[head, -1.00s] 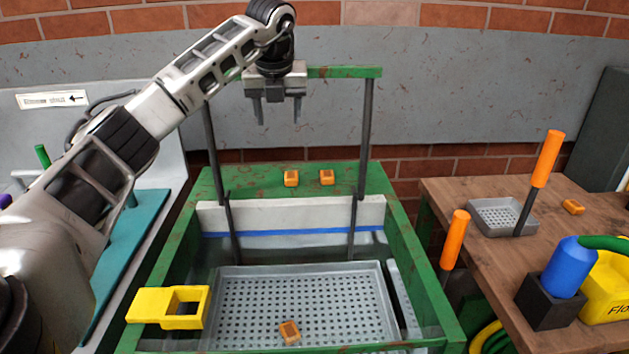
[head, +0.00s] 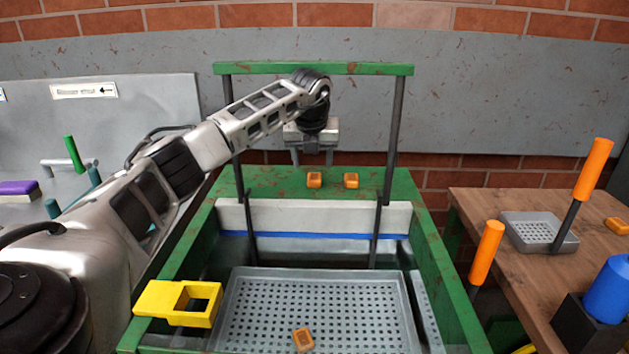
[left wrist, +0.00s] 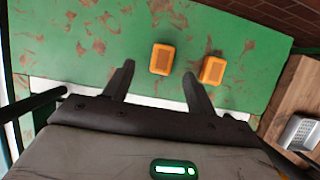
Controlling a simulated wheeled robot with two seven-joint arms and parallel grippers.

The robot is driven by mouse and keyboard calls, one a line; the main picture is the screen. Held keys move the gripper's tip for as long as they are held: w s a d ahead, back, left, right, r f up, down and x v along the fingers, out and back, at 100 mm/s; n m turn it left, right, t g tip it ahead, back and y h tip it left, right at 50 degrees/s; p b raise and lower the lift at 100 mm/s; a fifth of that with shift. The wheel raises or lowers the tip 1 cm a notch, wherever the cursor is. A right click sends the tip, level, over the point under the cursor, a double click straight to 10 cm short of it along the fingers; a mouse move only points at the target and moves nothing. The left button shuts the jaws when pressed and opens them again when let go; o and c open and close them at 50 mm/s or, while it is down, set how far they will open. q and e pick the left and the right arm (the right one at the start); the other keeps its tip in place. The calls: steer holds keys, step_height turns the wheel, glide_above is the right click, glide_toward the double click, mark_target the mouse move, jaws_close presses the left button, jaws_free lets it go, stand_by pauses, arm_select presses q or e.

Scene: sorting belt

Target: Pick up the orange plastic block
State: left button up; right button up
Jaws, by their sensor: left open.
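Two orange blocks sit side by side on the green ledge at the back of the frame: a left one (head: 314,180) and a right one (head: 351,181). In the left wrist view the left block (left wrist: 162,59) lies just beyond and between the fingertips, and the right block (left wrist: 212,70) lies beyond the right fingertip. A third orange block (head: 302,339) lies in the perforated grey tray (head: 411,318). My left gripper (head: 313,158) is open and empty above the ledge, its fingers (left wrist: 158,70) apart. My right gripper is not in view.
A yellow bracket (head: 178,302) hangs at the tray's left. A wooden table (head: 482,207) at the right holds a small grey tray (head: 538,232), an orange-handled tool (head: 593,168) and a blue object (head: 610,290).

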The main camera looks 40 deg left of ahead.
mark_target(314, 176)
arm_select(q)
steer(key=x, duration=0.5)
steer(key=shift+w+d, duration=0.1)
steer(key=shift+d, duration=0.1)
steer(key=c, duration=1.1)
steer(key=shift+o, duration=0.2)
steer(key=shift+r, duration=0.7)
steer(key=s+a+r+b, duration=0.1)
steer(key=s+r+b, duration=0.1)
steer(key=s+r, duration=0.9)
steer(key=s, duration=0.3)
steer(key=shift+r, duration=0.3)
